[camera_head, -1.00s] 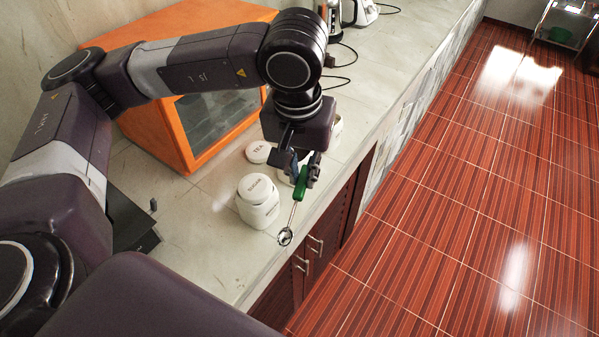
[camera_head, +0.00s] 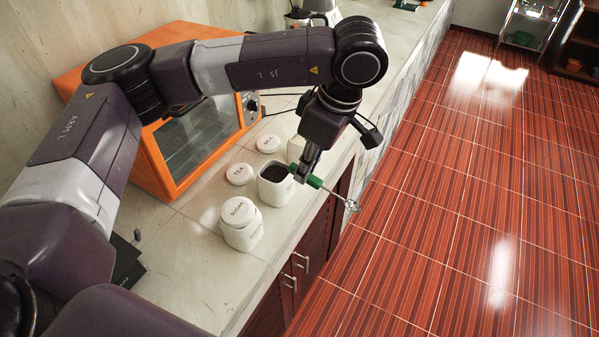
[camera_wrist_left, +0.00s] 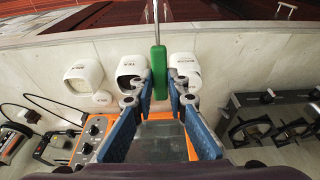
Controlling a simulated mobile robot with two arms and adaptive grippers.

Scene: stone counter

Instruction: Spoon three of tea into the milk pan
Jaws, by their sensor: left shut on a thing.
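My left gripper (camera_head: 304,171) is shut on the green handle of a spoon (camera_head: 315,182). The spoon's metal bowl points right, past the counter's front edge, and looks empty. In the left wrist view the spoon (camera_wrist_left: 160,72) is between the fingertips (camera_wrist_left: 159,88). The open tea canister (camera_head: 265,196), white with dark contents, stands just left of and below the gripper; it also shows in the wrist view (camera_wrist_left: 124,78). Its TEA lid (camera_head: 239,174) lies on the counter beside it. I cannot make out the milk pan. My right gripper is out of view.
The lidded sugar canister (camera_head: 243,235) stands nearer me. A third canister (camera_head: 295,149) stands behind the tea, with a loose lid (camera_head: 268,144) nearby. An orange oven (camera_head: 160,150) stands at the back. A hob (camera_wrist_left: 270,115) is at right in the wrist view.

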